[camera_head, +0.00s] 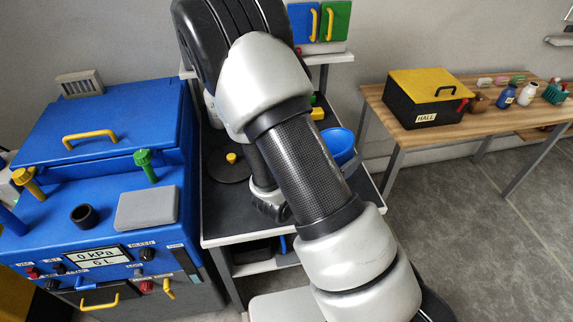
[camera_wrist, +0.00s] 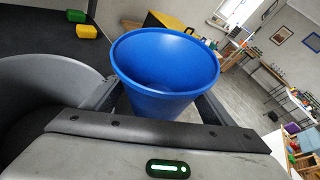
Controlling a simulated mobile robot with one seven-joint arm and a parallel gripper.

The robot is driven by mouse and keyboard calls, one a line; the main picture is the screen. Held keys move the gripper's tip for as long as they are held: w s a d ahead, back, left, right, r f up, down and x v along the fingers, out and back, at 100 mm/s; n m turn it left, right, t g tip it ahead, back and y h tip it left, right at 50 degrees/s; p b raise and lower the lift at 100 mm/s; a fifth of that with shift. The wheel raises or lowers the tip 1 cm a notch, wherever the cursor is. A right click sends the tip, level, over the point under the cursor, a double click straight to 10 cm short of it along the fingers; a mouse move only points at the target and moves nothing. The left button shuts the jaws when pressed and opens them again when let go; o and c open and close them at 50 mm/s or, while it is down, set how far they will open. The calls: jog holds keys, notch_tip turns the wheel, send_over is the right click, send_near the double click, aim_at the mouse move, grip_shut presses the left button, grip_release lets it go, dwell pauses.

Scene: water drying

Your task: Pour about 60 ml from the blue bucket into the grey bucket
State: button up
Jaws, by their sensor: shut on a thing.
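The blue bucket (camera_wrist: 166,84) is between the two fingers of my gripper (camera_wrist: 158,100) in the wrist view, its open mouth showing. The gripper is shut on it. I see no water surface inside. In the head view the blue bucket (camera_head: 341,147) shows to the right of my arm, partly covered by it, over the right side of the dark-topped table. A large grey rounded shape (camera_wrist: 62,70), apparently the grey bucket, is left of the gripper in the wrist view, partly hidden by the gripper.
The dark table (camera_head: 222,226) also holds a round dark plate with a yellow knob (camera_head: 231,158) and a yellow block (camera_head: 317,113). A blue machine (camera_head: 95,165) stands close on the left. A wooden table (camera_head: 470,125) stands at the right, with open floor before it.

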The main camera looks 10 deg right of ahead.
jog(key=f+m+b, duration=0.1)
jog(key=d+f+m+y+b, duration=0.1)
jog(key=shift+s+d+f+b, duration=0.1)
jog(key=shift+s+d+b, duration=0.15)
jog(key=shift+s+b, duration=0.15)
jog(key=shift+s+d+f+m+y+b, duration=0.2)
jog(key=shift+m+y+b, duration=0.25)
jog(key=shift+b, duration=0.25)
jog(key=shift+w, duration=0.1)
dwell(1.8)
